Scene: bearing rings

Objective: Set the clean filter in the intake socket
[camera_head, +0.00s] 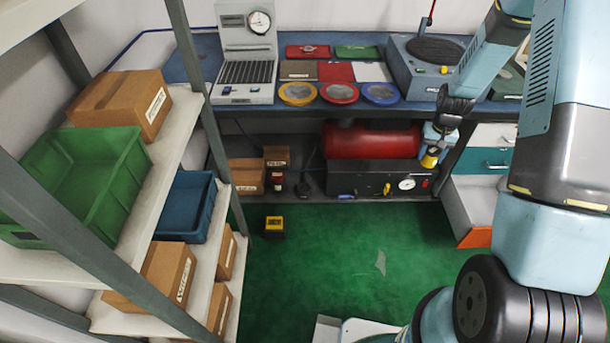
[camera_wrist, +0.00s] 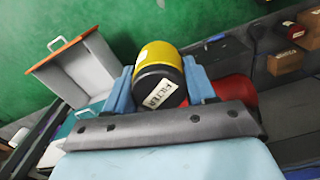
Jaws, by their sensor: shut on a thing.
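The filter, a yellow and black cylinder with a white "FILTER" label, is in my gripper (camera_wrist: 158,82). In the wrist view the filter (camera_wrist: 160,58) sits between the two blue fingers, its black labelled end toward the camera. In the head view the filter (camera_head: 430,160) shows small below my gripper (camera_head: 437,138), in front of the bench's right part. It hangs just right of the red tank (camera_head: 370,141) and above the black unit with a gauge (camera_head: 376,180). I cannot make out the intake socket in either view.
A workbench (camera_head: 210,72) carries a scale, coloured dishes and a grey machine (camera_head: 425,75). A drawer (camera_head: 470,212) stands open at right. A shelf rack with a green bin (camera_head: 85,180) is at left. A yellow-black box (camera_head: 274,226) is on the otherwise mostly clear green floor.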

